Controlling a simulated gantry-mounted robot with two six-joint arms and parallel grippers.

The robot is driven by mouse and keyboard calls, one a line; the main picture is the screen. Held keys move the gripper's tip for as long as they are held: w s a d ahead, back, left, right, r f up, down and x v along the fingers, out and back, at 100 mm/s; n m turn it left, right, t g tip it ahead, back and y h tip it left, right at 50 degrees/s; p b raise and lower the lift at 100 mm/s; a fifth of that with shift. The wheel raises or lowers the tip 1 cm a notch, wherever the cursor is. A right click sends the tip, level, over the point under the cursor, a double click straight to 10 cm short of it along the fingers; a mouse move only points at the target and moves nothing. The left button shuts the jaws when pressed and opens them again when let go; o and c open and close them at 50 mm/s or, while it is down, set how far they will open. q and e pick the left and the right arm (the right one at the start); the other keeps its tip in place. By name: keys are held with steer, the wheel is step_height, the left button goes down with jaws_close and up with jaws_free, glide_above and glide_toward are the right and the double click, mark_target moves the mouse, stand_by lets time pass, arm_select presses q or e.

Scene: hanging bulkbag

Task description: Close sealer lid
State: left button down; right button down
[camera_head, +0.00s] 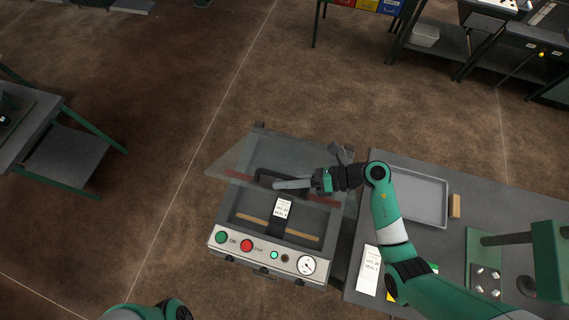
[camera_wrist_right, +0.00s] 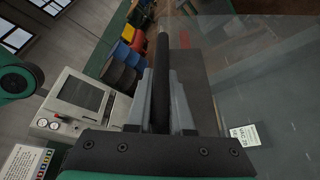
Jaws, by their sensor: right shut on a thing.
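The sealer (camera_head: 265,233) stands left of the grey table, with buttons and a gauge on its front panel. Its clear lid (camera_head: 232,163) is raised and tilted above the chamber. A dark bag with a white label (camera_head: 283,208) lies inside across the tan seal bar. My right gripper (camera_head: 280,184) is over the lid. In the right wrist view its fingers (camera_wrist_right: 160,85) are shut on the lid's black handle bar (camera_wrist_right: 162,55). The clear lid (camera_wrist_right: 250,70) spreads to the right there, with the white label (camera_wrist_right: 245,135) seen by it. My left gripper is out of view.
The grey table (camera_head: 395,165) on the right holds a tray (camera_head: 419,197), a tan block (camera_head: 454,206), a white label card (camera_head: 369,269) and a green press (camera_head: 548,255). Another bench (camera_head: 30,125) stands at left. Open floor (camera_head: 150,200) lies left of the sealer.

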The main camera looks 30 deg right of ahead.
steer(key=shift+s+f, duration=0.1)
steer(key=shift+f, duration=0.25)
steer(key=s+a+f+n+h+b, duration=0.1)
steer(key=s+a+f+b, duration=0.1)
steer(key=f+b, duration=0.3)
steer(key=s+a+f+n+t+h+b, duration=0.1)
steer(key=f+b, duration=0.4)
steer(key=f, duration=0.6)
steer(key=s+a+f+n+b, duration=0.2)
steer(key=s+a+f+b, duration=0.2)
steer(key=f, duration=0.4)
steer(key=shift+s+a+f+h+b, duration=0.3)
steer(key=shift+a+f+h+b, duration=0.1)
steer(key=shift+a+b, duration=0.45)
steer(key=shift+r, duration=0.15)
steer(key=c, duration=0.8)
jaws_free()
steer(key=shift+d, duration=0.15)
